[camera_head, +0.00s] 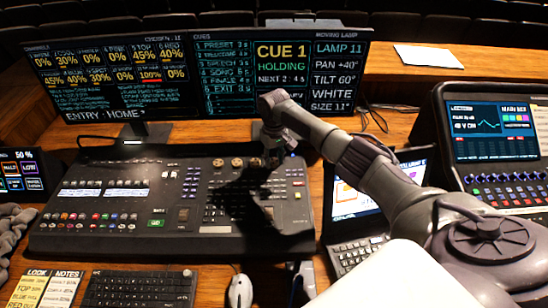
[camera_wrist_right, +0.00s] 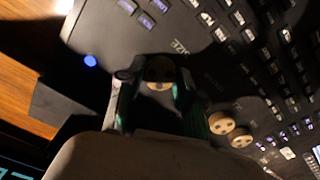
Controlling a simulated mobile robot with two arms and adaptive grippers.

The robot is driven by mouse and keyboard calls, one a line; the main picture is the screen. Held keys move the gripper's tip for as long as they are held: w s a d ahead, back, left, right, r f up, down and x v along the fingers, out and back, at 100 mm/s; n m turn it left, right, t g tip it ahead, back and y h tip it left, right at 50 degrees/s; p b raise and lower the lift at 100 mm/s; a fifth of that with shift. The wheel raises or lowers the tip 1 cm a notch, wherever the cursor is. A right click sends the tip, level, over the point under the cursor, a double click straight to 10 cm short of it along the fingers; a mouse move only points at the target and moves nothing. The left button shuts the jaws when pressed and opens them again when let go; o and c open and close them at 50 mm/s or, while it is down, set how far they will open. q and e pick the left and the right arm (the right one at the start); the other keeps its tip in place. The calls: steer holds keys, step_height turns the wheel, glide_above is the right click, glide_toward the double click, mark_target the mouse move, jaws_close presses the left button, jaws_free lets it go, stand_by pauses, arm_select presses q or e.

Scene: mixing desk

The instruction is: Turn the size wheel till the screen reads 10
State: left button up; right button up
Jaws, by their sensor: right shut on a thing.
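The size wheel (camera_wrist_right: 160,74) is a round tan knob with dark holes, beside the printed word SIZE in the wrist view. My right gripper (camera_wrist_right: 158,88) is shut on it, one finger on each side. In the head view my right gripper (camera_head: 274,150) reaches down to the back right of the mixing desk (camera_head: 135,230) and hides the wheel. The right-hand screen (camera_head: 340,65) shows a lamp column whose bottom line appears to read SIZE 11, with a small mark after it. My left gripper is not in view.
Other tan wheels (camera_head: 237,162) sit in a row left of my gripper, with two close by in the wrist view (camera_wrist_right: 221,122). Rows of keys cover the desk. A mouse (camera_head: 240,291) and keyboard (camera_head: 140,288) are in front.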

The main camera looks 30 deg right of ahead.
mark_target(274, 161)
steer(key=shift+n, duration=0.3)
stand_by(0.4)
steer(key=o, duration=0.9)
steer(key=shift+c, duration=0.2)
step_height(274, 161, up, 12)
steer(key=shift+r, duration=0.1)
